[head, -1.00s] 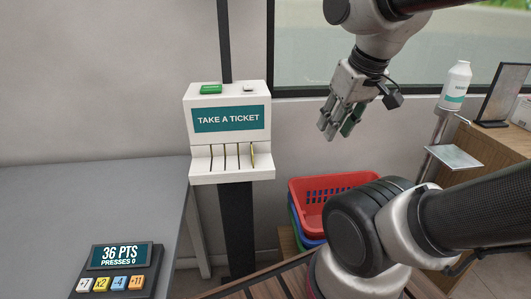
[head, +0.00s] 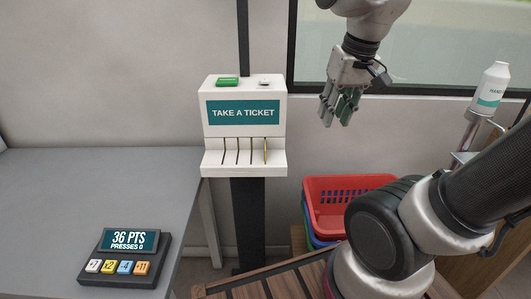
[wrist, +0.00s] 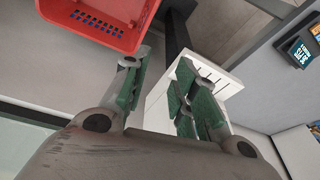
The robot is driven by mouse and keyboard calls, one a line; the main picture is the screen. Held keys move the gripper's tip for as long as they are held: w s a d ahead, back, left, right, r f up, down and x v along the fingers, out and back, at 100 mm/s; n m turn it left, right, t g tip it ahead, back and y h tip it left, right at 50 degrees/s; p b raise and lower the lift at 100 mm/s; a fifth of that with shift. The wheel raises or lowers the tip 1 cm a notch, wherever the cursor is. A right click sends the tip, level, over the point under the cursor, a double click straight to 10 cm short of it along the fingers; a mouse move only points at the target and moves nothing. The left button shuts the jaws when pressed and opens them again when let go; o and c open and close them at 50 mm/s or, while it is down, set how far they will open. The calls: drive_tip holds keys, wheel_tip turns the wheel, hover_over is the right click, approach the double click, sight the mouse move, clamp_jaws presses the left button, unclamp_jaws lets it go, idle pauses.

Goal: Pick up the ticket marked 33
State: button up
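A white ticket dispenser (head: 216,92) labelled TAKE A TICKET stands on a dark post, with a green button (head: 227,82) on top. Its lower ledge has several slots, and a thin yellowish ticket edge (head: 265,150) shows in the rightmost one. No number can be read on it. A keypad device (head: 120,255) on the grey counter reads 36 PTS, PRESSES 0. My gripper (head: 340,118) hangs in the air right of the dispenser, apart from it. Its fingers are spread with nothing between them. In the wrist view, the dispenser (wrist: 228,84) lies partly behind my gripper (wrist: 160,75).
A grey counter (head: 60,200) fills the left. A red basket (head: 345,190), stacked on others, stands on the floor below my gripper. A white bottle (head: 493,88) stands at the right. A slatted wooden surface (head: 250,290) is at the front. The space before the dispenser is clear.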

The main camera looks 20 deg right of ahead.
drive_tip(key=w+a+f+g, duration=0.1)
drive_tip(key=w+a+f, duration=0.1)
drive_tip(key=w+a, duration=0.2)
drive_tip(key=w+a+f+m+g, duration=0.1)
drive_tip(key=w+a+f, duration=0.2)
drive_tip(key=w+a, duration=0.1)
drive_tip(key=w+a+f+m+g, duration=0.1)
drive_tip(key=w+a+f, duration=0.2)
drive_tip(key=w+a, duration=0.1)
drive_tip(key=f, duration=0.7)
drive_tip(key=shift+w+a+f, duration=0.1)
drive_tip(key=shift+w+f, duration=0.1)
drive_tip(key=shift+f, duration=0.1)
drive_tip(key=shift+c, duration=0.4)
clamp_jaws()
